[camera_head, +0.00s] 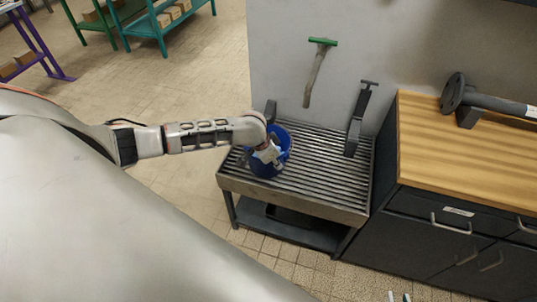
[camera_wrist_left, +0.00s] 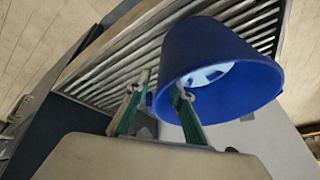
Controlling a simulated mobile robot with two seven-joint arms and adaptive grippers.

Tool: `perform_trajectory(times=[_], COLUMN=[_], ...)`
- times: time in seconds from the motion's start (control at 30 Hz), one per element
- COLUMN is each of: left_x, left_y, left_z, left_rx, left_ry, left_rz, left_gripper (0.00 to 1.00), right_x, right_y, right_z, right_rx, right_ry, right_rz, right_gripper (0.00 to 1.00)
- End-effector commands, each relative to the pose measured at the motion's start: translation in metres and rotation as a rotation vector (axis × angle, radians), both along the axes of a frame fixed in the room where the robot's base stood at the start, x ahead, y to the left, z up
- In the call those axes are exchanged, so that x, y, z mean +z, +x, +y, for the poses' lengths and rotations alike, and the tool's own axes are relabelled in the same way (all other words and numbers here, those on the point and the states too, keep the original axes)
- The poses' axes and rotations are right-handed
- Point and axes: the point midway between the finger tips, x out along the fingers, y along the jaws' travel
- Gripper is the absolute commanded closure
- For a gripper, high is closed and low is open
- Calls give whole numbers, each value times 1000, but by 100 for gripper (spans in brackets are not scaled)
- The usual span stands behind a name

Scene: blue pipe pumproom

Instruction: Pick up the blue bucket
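The blue bucket (camera_head: 284,140) stands on a slatted metal table (camera_head: 345,203), partly covered by my left arm's wrist. It also shows large in the left wrist view (camera_wrist_left: 240,62), with its opening toward the camera. My left gripper (camera_wrist_left: 160,86) is at the bucket's rim. Its two green fingers are apart, one in front of the bucket's opening and the other beside its outer wall. I cannot tell whether either finger touches the bucket. Only the fingertips of my right gripper (camera_head: 399,297) show, at the bottom edge of the head view, apart and empty.
A dark cabinet with a wooden top (camera_head: 470,150) stands right of the table, bearing a grey flanged pipe (camera_head: 490,102). A green-headed tool (camera_head: 318,70) and a dark bracket (camera_head: 359,118) are at the grey wall behind.

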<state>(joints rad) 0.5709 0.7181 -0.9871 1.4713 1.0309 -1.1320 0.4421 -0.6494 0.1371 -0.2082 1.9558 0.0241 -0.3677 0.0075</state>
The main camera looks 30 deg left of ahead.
Motion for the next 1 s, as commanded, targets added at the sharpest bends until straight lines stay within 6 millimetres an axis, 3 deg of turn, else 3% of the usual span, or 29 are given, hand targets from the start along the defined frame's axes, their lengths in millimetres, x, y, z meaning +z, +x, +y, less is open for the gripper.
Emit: perform_trajectory(times=[0.2, 0.33, 0.6, 0.7, 1.0], left_x=[-31, -40, -41, -41, -39], left_y=[12, 16, 17, 17, 20], left_z=[-1, -2, -2, -2, -2], left_rx=[1, -1, -1, -1, -3], left_ry=[-1, 0, 0, 0, -1], left_rz=[1, 0, -1, -1, -7], left_gripper=[78, 78, 78, 100, 100], right_x=[-4, -7, -6, -6, -7], right_y=[2, 1, 1, 1, 1], right_z=[3, 3, 3, 3, 3], right_rx=[4, 4, 4, 4, 4], right_ry=[4, 4, 5, 5, 4], right_rz=[-6, -6, -7, -7, -6], right_gripper=[79, 79, 79, 79, 79])
